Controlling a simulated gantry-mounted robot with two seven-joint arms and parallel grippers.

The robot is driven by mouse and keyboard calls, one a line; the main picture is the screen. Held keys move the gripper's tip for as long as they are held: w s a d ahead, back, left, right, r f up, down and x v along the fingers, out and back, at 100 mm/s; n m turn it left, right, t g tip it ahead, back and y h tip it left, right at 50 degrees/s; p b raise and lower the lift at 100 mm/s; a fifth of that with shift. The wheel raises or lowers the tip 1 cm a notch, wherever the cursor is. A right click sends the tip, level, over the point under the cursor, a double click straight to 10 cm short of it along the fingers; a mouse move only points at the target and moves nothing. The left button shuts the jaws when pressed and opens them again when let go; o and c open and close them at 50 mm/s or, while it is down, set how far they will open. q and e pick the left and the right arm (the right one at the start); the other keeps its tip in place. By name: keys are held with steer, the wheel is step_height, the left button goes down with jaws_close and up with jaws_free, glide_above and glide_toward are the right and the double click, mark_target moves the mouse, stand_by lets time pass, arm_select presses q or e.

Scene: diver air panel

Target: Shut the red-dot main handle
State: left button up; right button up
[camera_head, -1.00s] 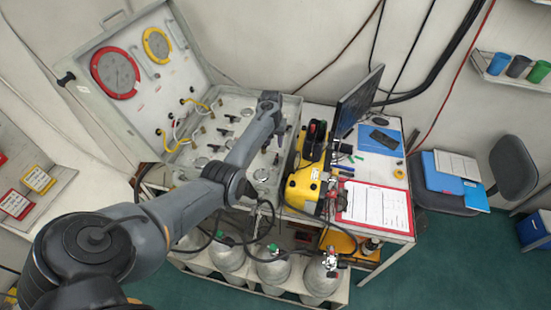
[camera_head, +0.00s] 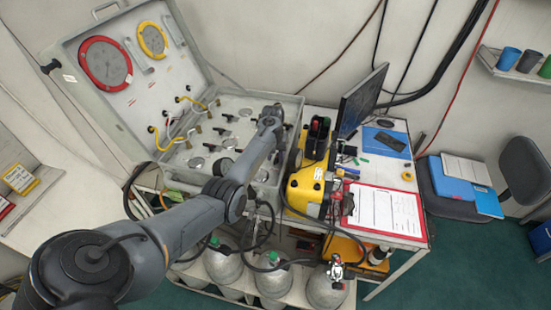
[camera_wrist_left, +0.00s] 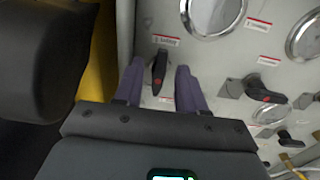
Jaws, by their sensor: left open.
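In the left wrist view, a black lever handle with a red dot (camera_wrist_left: 158,82) stands on the grey panel (camera_wrist_left: 160,20), lengthwise between the fingers of my left gripper (camera_wrist_left: 159,67). The gripper is open, one finger on each side, with visible gaps to the handle. A second black handle with a red dot (camera_wrist_left: 264,95) lies to the right, pointing crosswise. A small label sits above the first handle; its text is too small to read. In the head view my left gripper (camera_head: 272,113) is over the right side of the open panel case, its fingers not clearly visible. My right gripper is not in view.
The raised case lid (camera_head: 150,100) carries a red-rimmed and a yellow-rimmed gauge. A yellow unit (camera_head: 306,188) and a monitor (camera_head: 360,101) stand right of the case. Gas cylinders (camera_head: 326,290) stand below. Hoses hang near my arm.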

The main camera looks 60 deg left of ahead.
arm_select(q)
steer(key=shift+c, duration=0.3)
jaws_close()
